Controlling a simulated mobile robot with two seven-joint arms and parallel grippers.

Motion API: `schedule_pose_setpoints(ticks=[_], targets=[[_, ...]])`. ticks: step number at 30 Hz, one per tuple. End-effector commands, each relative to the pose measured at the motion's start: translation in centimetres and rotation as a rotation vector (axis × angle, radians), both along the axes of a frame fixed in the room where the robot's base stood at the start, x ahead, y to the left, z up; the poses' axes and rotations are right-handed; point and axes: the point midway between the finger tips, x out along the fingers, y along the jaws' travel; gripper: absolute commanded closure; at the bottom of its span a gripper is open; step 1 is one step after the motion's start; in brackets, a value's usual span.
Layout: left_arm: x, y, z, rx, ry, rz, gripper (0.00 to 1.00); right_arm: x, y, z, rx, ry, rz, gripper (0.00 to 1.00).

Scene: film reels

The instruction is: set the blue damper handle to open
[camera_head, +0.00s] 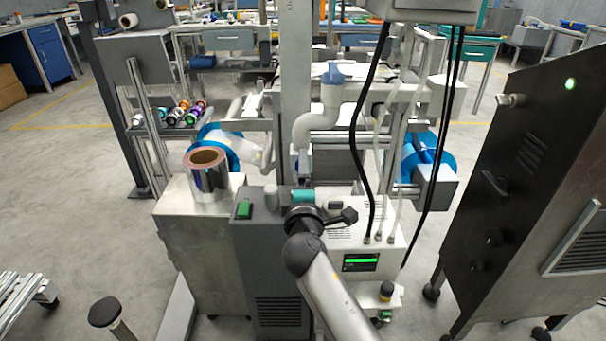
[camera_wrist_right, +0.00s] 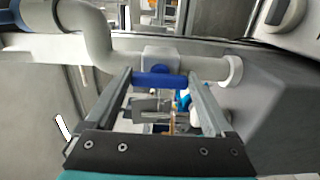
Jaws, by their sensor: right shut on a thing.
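The blue damper handle (camera_wrist_right: 160,80) is a short bar on a grey valve body in the right wrist view. It lies across the picture, about parallel to the grey pipe (camera_wrist_right: 207,66) behind it. My right gripper (camera_wrist_right: 158,77) is shut on the handle, one finger at each end of the bar. In the head view the grey bent pipe (camera_head: 310,127) stands behind my right wrist. The handle and my right fingertips cannot be made out clearly there. My left gripper is not in view.
A foil roll (camera_head: 207,172) stands on a cabinet left of my right wrist. A control box with a green-lit display (camera_head: 361,262) is to the right. Black cables (camera_head: 357,130) hang close by. A dark cabinet (camera_head: 520,180) stands at the right.

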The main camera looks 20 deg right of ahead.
Motion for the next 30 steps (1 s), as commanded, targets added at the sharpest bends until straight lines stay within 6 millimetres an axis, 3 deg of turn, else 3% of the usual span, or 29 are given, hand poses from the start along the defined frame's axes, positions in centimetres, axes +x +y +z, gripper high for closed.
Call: schedule_pose_setpoints(ticks=[4, 16, 30], targets=[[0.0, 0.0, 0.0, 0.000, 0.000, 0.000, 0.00, 0.1, -0.1, 0.2, 0.006, -0.006, -0.001, 0.00], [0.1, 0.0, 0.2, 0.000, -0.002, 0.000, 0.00, -0.8, 0.3, 0.0, 0.002, 0.000, 0.001, 0.00], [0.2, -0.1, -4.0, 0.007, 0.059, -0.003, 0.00, -8.2, 2.4, 0.1, 0.005, 0.001, 0.001, 0.00]])
